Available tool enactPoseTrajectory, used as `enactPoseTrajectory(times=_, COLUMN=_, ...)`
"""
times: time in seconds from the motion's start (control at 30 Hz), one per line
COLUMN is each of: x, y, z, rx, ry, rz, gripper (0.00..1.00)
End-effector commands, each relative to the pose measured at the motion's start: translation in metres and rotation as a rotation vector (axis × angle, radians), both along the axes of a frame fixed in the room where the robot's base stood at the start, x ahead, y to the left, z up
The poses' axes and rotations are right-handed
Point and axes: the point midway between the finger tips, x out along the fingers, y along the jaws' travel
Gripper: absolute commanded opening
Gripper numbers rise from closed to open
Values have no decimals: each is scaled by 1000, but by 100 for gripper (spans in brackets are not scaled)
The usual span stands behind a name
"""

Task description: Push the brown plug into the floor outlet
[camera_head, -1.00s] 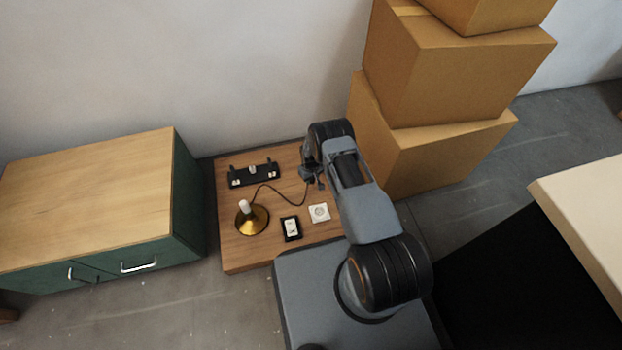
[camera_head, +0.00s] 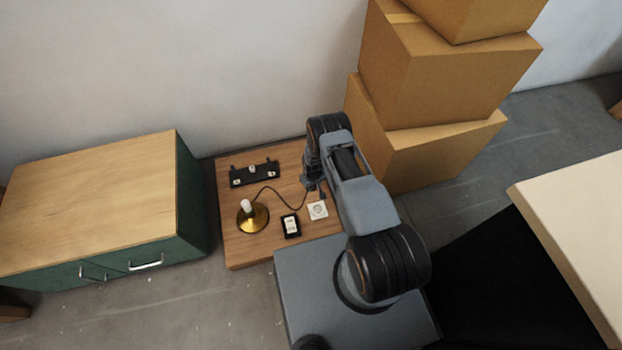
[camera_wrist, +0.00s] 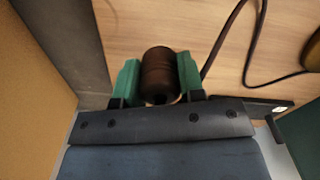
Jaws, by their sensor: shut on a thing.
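My gripper (camera_wrist: 160,80) is shut on the brown plug (camera_wrist: 158,68), which sits between the two green fingers in the wrist view. A dark cord (camera_wrist: 222,40) runs beside the plug and to the right. In the head view my gripper (camera_head: 318,187) is over the wooden board, and my arm hides much of it; the plug is too small to make out there. The white floor outlet (camera_head: 318,210) lies on the board just below my gripper in the picture. Its gap to the plug cannot be judged exactly.
The wooden board (camera_head: 240,247) also carries a brass lamp base (camera_head: 254,217), a black-framed white switch (camera_head: 291,226) and a black holder (camera_head: 253,174). A green cabinet (camera_head: 110,205) stands left. Stacked cardboard boxes (camera_head: 430,80) stand close behind my arm at right.

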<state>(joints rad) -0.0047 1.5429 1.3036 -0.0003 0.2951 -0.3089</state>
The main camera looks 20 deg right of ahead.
Motion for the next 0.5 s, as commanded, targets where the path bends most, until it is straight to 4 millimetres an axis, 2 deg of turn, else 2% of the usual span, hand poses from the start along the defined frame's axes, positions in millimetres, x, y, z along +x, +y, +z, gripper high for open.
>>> enactPoseTrajectory(times=0.5, x=-45, y=0, z=2, rx=0, ry=3, rz=0, gripper=13)
